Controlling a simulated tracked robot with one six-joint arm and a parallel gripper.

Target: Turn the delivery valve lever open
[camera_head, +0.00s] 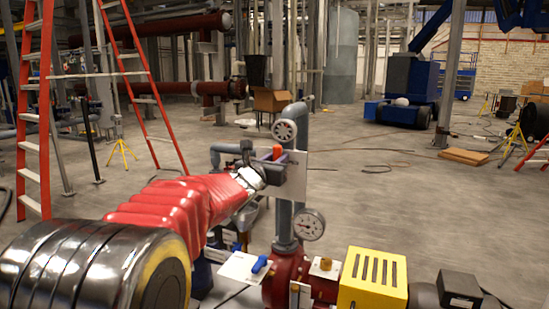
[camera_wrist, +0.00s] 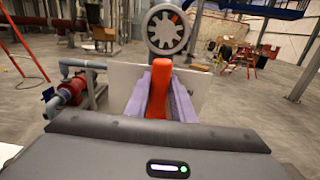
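A red lever (camera_head: 277,152) stands up at my gripper (camera_head: 283,163), in front of a grey vertical pipe (camera_head: 284,220). In the wrist view the red lever (camera_wrist: 160,88) rises between the two purple-grey fingers (camera_wrist: 160,100) of my gripper. The fingers flank it closely on both sides and look shut on it. The lever's lower end and the valve body under it are hidden by my gripper. A pale plate (camera_wrist: 195,85) stands behind the fingers.
A blue lever (camera_head: 260,265), red pump (camera_head: 287,280) and yellow slotted cover (camera_head: 372,280) are in front. A red ladder (camera_head: 37,110) stands left.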

